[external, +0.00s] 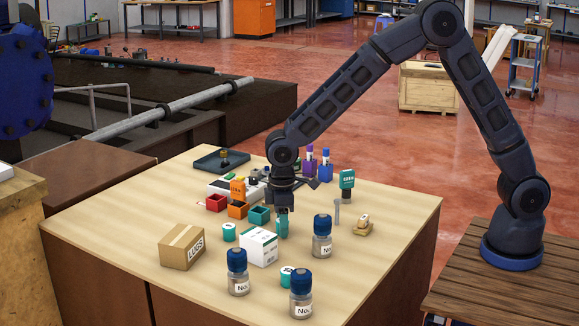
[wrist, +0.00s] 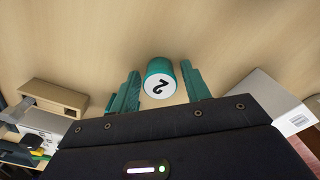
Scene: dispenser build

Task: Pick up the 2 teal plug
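The teal plug with a black 2 on its white top (wrist: 160,80) stands on the wooden table between my gripper's fingers in the wrist view. My gripper (wrist: 159,72) is open, with one teal finger on each side of the plug. A gap shows at the left finger; the right finger looks closer. In the external view my gripper (external: 282,222) points down low over the table behind a white box (external: 258,247). There the plug is hard to tell from the teal fingers. Two other teal plugs stand at the left (external: 229,232) and the front (external: 287,276).
Several blue-capped jars (external: 322,240) stand at the front and right. A cardboard box (external: 181,247) is at the left. Coloured bins (external: 238,209) sit behind my gripper. A small wooden block (external: 362,227) and a grey bolt (external: 337,212) are to the right.

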